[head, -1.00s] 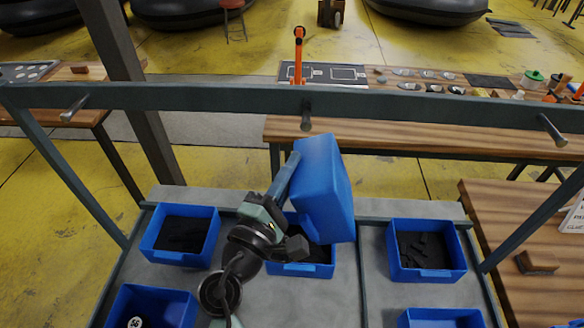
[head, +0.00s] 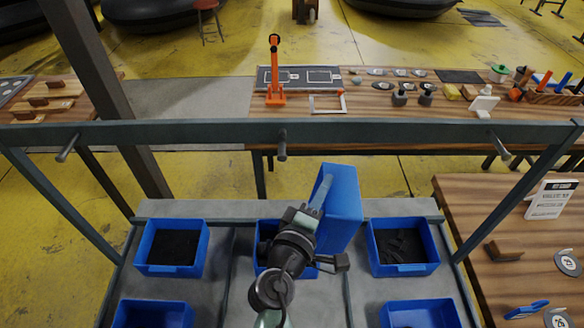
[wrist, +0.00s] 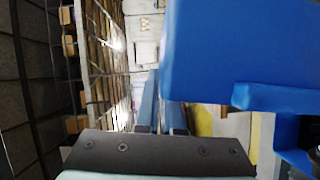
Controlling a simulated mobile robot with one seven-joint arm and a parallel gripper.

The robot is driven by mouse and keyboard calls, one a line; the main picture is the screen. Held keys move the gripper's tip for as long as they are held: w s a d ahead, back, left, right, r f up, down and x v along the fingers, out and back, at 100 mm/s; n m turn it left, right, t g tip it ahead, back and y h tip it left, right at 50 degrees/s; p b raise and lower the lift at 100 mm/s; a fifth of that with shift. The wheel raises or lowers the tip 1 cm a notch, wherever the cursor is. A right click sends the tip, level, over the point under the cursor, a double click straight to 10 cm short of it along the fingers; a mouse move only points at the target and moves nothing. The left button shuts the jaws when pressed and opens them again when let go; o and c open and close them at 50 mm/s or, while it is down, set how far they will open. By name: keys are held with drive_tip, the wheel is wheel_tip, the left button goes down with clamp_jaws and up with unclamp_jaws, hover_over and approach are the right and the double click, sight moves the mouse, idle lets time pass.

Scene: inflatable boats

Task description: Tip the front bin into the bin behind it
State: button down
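My gripper (head: 318,196) is shut on the front bin (head: 343,208), a blue bin held up in the air at the wall by the fingers. The bin is turned steeply onto its side, and its inside is turned away from the head camera. It hangs over the right part of the bin behind (head: 257,246), a blue bin in the middle of the back row, largely hidden by my arm and the held bin. In the wrist view the held bin (wrist: 240,50) fills the upper right, beside the fingers (wrist: 160,105). Whether anything is falling out cannot be seen.
Dark-filled blue bins stand left (head: 172,248) and right (head: 402,246) in the back row. More bins (head: 152,314) (head: 418,314) stand in front. A metal bar with pegs (head: 380,134) crosses above the rack. A wooden table (head: 500,225) stands at right.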

sight(344, 190)
drive_tip(key=d+m+y+p, duration=0.1)
drive_tip(key=m, duration=0.1)
drive_tip(key=d+m+g, duration=0.1)
drive_tip(key=shift+s+d+f+m+y+p, duration=0.15)
drive_tip(key=shift+d+f+m+y+p, duration=0.05)
drive_tip(key=shift+d+m+y+p, duration=0.2)
drive_tip(key=shift+d+m+g+y+p, duration=0.3)
drive_tip(key=shift+d+m+y+p, duration=0.25)
drive_tip(key=shift+m+y, duration=0.35)
drive_tip(key=shift+s+d+r+m+y+p, duration=0.1)
drive_tip(key=shift+d+r+m+y+p, duration=0.3)
drive_tip(key=shift+m, duration=0.3)
drive_tip(key=shift+d+r+m+g+y+p, duration=0.3)
drive_tip(key=shift+d+r+m+y+p, duration=0.15)
drive_tip(key=shift+m+p, duration=0.25)
drive_tip(key=r+m+p, duration=0.1)
drive_tip(key=d+r+m+y+p, duration=0.1)
drive_tip(key=r, duration=0.1)
drive_tip(key=d+r+y+p, duration=0.1)
drive_tip(key=r, duration=0.1)
drive_tip(key=shift+s+d+m, duration=0.1)
drive_tip(key=shift+s+m, duration=0.25)
drive_tip(key=shift+m, duration=0.05)
drive_tip(key=shift+f, duration=0.1)
